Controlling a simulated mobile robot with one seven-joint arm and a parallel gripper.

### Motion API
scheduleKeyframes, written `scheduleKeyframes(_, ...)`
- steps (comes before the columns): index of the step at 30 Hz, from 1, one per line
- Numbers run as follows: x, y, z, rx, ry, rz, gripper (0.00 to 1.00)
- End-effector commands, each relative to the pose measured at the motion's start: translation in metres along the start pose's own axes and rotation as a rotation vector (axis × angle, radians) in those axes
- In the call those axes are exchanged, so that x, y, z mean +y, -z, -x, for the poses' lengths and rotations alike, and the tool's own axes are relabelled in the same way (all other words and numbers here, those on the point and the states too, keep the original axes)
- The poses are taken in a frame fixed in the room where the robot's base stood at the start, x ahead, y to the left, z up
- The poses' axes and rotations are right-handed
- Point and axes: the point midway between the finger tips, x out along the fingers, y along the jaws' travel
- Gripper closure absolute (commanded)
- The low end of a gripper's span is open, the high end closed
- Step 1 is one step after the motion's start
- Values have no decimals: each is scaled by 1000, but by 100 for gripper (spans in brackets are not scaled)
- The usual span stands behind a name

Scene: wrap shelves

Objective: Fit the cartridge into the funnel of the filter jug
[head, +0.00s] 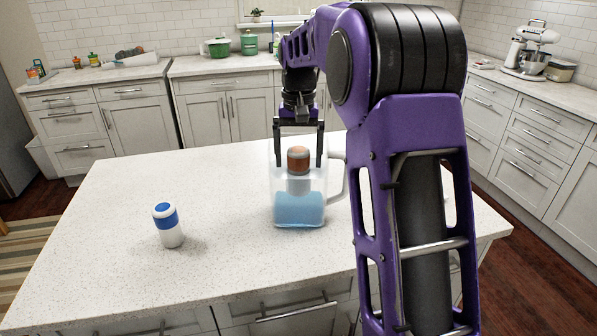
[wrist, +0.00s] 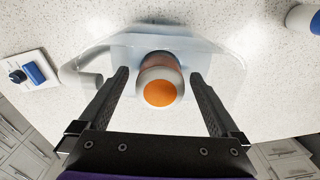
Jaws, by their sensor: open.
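The filter jug (head: 298,209) is clear with blue contents low inside and a handle on its right in the head view. It stands on the white counter and shows below my gripper in the wrist view (wrist: 90,72). The cartridge, with an orange-brown top (head: 298,155), is upright at the jug's opening, above a pale funnel part (head: 298,185). In the wrist view its round orange end (wrist: 160,93) faces the camera. How deep it sits is unclear. My gripper (head: 299,165) is open, one finger on each side of the cartridge, with visible gaps in the wrist view (wrist: 160,74).
A white cylinder with a blue band (head: 167,224) stands on the counter (head: 110,225) to the left of the jug. The wrist view shows a small white plate with blue and black pieces (wrist: 34,74) at its left edge. The counter between jug and cylinder is clear.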

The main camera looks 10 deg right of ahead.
Motion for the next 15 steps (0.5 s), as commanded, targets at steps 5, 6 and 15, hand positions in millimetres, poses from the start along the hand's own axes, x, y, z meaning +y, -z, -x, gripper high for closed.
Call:
scheduleKeyframes(5, 0, 0, -7, 0, 0, 0, 1)
scheduleKeyframes(6, 0, 0, -7, 0, 0, 0, 1)
scheduleKeyframes(15, 0, 0, -8, -1, 0, 0, 37)
